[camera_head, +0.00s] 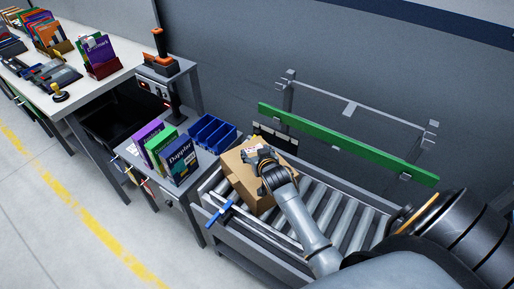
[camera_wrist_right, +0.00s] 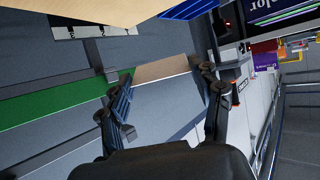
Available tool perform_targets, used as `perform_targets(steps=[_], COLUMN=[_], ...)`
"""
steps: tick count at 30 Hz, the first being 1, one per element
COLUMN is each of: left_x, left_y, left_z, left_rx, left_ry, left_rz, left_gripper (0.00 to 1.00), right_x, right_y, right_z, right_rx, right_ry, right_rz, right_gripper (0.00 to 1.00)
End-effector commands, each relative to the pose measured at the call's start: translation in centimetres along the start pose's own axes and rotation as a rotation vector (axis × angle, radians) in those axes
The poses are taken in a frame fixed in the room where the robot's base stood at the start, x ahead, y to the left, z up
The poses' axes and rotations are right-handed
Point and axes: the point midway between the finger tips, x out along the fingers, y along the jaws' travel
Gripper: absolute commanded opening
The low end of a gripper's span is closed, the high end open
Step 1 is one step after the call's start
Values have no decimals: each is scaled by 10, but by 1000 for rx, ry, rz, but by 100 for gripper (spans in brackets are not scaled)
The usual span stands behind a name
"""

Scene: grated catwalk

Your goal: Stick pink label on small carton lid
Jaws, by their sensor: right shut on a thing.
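A brown carton (camera_head: 235,172) sits on the roller conveyor in the head view. Its near part is hidden by my right arm. My right gripper (camera_head: 264,155) is over the carton's top. A small white patch with reddish marks (camera_head: 252,150) shows beside the fingers; I cannot tell whether it lies on the lid. In the right wrist view my right gripper (camera_wrist_right: 166,95) is shut on a pale flat-sided piece (camera_wrist_right: 165,108) with a tan upper face. No pink shows on it, and I cannot tell whether it is the label. A tan carton surface (camera_wrist_right: 80,12) fills the upper left there. My left gripper is not in view.
The roller conveyor (camera_head: 336,212) runs to the right of the carton, with a green rail (camera_head: 345,145) behind. Blue bins (camera_head: 212,133) and a stand of booklets (camera_head: 168,152) are on its left. A blue-handled tool (camera_head: 218,214) is at the conveyor's front edge.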

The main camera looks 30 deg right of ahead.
Motion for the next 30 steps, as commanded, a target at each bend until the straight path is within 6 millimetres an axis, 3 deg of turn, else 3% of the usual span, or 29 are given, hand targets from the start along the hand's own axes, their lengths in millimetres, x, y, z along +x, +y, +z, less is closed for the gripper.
perform_targets(steps=[3, 12, 30], left_x=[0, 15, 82], left_y=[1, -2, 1], left_z=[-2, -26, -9], left_rx=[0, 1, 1], left_ry=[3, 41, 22], left_rz=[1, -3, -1], left_gripper=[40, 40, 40], right_x=[14, 23, 52], right_y=[8, 10, 10], right_z=[-4, 10, 69], right_rx=[14, 16, 15], right_ry=[-26, -34, -33], right_rz=[24, 30, 29], right_gripper=[56, 56, 56])
